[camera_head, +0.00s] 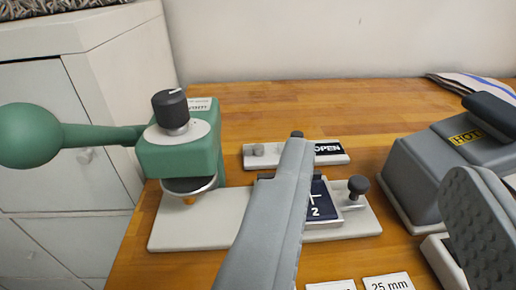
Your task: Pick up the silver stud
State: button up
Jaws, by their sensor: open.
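A small silver-grey stud (259,150) stands on the left part of a white strip marked OPEN (288,158), on the wooden table. I cannot tell for sure whether it is the silver stud or a part of the strip. My gripper (380,160) is open, with its two grey fingers wide apart and nothing visible between their tips. The stud is left of that finger, not between the fingers.
A green press (180,150) with a ball-ended lever (30,136) stands at left on a pale base (185,232). A grey device marked HOT (425,165) stands at right, partly behind the right finger. White cards (388,282) lie in front.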

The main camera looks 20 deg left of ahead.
jog(key=shift+o, duration=0.3)
jog(key=n+g, duration=1.7)
jog(key=n, duration=0.5)
send_over(258, 146)
notch_tip(258, 146, down, 18)
jog(key=shift+r, duration=0.25)
jog(key=shift+c, duration=0.3)
grip_shut()
